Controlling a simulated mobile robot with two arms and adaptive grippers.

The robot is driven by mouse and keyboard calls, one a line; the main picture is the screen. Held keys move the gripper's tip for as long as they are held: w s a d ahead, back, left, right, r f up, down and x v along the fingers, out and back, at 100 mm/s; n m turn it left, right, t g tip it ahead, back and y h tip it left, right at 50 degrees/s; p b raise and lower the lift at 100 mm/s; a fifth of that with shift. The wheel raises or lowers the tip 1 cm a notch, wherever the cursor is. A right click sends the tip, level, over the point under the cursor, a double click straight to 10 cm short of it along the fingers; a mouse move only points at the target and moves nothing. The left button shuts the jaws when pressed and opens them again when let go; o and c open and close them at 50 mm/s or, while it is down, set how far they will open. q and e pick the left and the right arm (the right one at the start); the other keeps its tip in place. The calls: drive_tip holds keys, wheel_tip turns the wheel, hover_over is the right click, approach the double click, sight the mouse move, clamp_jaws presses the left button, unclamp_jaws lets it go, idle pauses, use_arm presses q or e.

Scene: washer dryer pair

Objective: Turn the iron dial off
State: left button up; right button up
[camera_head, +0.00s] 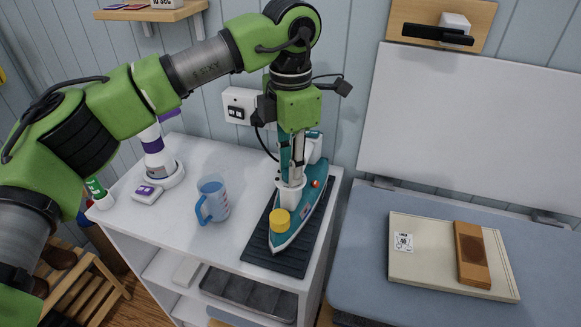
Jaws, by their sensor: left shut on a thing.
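The iron (308,214) is teal and white and stands flat on a dark ribbed mat on the white cabinet. It has a yellow round cap (280,220) near its front and a small red button (315,183) on its side. A white round dial-like part (291,195) sits on top of the iron, below my left gripper (291,180). My left gripper points straight down and is shut on this white part. The fingers and arm hide part of the iron's handle and top. My right gripper is out of view.
A blue measuring jug (212,199) stands left of the iron. A white and purple device (158,160) stands farther left. A wall socket (240,106) is behind.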

use_arm(q)
drive_tip(key=shift+d+n, duration=0.1)
drive_tip(key=shift+n, duration=0.2)
drive_tip(key=o, duration=1.1)
drive_tip(key=shift+o, duration=0.2)
wheel_tip(320, 180, up, 12)
